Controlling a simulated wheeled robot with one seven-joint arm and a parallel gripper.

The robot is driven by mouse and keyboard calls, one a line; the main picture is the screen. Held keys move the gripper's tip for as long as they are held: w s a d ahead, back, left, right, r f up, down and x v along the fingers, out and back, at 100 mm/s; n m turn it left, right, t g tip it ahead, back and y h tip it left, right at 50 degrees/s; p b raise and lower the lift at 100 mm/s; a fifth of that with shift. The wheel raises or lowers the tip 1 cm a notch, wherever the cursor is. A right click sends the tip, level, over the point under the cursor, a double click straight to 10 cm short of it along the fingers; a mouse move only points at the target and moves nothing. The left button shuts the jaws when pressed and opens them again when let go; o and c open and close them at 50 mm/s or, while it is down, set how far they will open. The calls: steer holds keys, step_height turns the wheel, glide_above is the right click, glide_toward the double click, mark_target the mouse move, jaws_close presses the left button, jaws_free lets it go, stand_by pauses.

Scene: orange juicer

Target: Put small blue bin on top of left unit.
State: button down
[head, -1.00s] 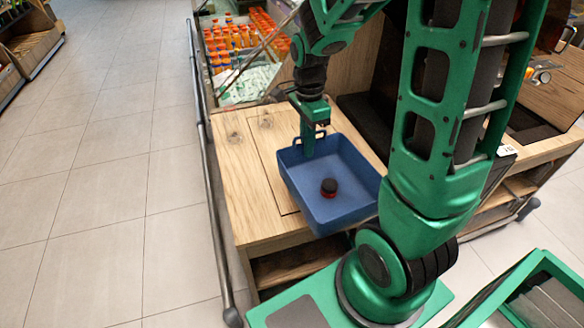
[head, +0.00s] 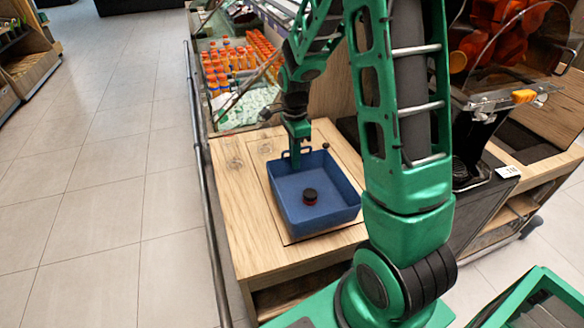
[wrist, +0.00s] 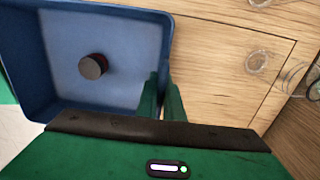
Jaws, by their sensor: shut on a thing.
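The small blue bin (head: 338,212) is an open square tray with a handle at its far edge. It is over the light wooden top of the left unit (head: 232,205), inside the outline of an inset panel. It looks level; I cannot tell whether it touches the top. My gripper (head: 296,160) points down at the bin's far side and is shut on its wall or handle. The wrist view also shows my gripper (wrist: 163,92) at the edge of the bin (wrist: 120,35). The exact grip spot is partly hidden.
A small dark round object with a red base (head: 310,196) sits in the bin. A metal rail (head: 207,190) runs along the unit's left side. Orange bottles (head: 228,72) stand in a case behind. The juicer (head: 500,60) is at the right. Bare wood lies left of the bin.

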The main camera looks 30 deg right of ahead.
steer(key=shift+w+d+f, duration=0.1)
steer(key=shift+w+f, duration=0.15)
steer(key=shift+f, duration=0.6)
steer(key=shift+w+d+f, duration=0.1)
steer(key=shift+w+f, duration=0.1)
steer(key=shift+f, duration=0.6)
steer(key=shift+w+f, duration=0.25)
steer(key=shift+f, duration=0.6)
steer(key=c, duration=1.9)
jaws_free()
step_height(320, 180, up, 12)
steer(key=s+d+r+n, duration=0.1)
steer(key=s+n, duration=0.3)
steer(key=s, duration=0.6)
steer(key=s+d+r+n, duration=0.1)
steer(key=s+r+n, duration=0.3)
steer(key=s, duration=0.6)
steer(key=s+d+r+n, duration=0.1)
steer(key=s+n, duration=0.4)
steer(key=s, duration=0.5)
steer(key=shift+s+r+n, duration=0.2)
steer(key=shift+r+n, duration=0.2)
steer(key=shift+r, duration=0.25)
